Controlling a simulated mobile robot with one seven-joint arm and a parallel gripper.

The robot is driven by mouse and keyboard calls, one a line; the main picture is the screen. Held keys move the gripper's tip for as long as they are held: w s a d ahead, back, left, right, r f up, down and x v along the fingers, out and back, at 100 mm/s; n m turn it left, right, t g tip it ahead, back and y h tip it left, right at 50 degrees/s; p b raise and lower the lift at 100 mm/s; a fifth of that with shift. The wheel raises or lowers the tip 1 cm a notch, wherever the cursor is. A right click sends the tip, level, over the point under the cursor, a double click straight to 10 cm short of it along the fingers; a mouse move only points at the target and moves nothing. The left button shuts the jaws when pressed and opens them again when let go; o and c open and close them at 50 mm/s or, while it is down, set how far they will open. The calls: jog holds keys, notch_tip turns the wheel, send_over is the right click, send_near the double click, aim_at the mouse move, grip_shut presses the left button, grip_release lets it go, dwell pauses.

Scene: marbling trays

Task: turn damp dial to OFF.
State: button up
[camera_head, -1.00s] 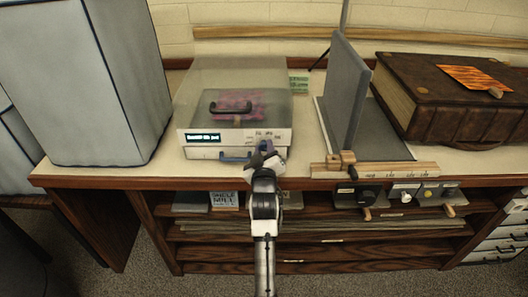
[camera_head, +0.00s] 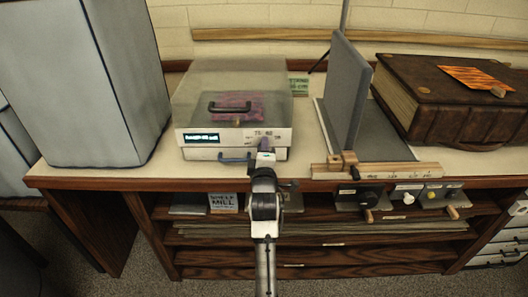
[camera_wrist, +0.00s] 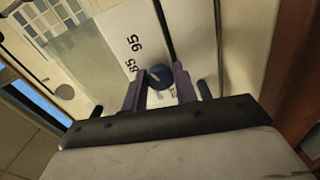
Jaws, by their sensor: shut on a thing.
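The damp dial is a small dark blue round knob (camera_wrist: 160,76) with a pale pointer mark, in the middle of the wrist view. It sits on the white front panel (camera_head: 222,136) of a clear-lidded box, with the numbers 85 and 95 printed beside it. My gripper (camera_wrist: 159,84) has its two purple fingers on either side of the knob, shut on it. In the head view my gripper (camera_head: 265,146) is at the right part of the panel and hides the dial. I cannot read the dial's setting.
The box has a lit display (camera_head: 201,138), a black lid handle (camera_head: 229,107) and a blue handle (camera_head: 235,157) low on its front, close to my gripper. A grey upright board (camera_head: 347,95) stands to the right. A large brown book (camera_head: 465,110) lies farther right.

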jog(key=shift+n, duration=0.5)
jog(key=o, duration=0.9)
jog(key=shift+o, duration=0.2)
jog(key=s+b, duration=0.3)
jog(key=s, duration=1)
jog(key=shift+s, duration=0.4)
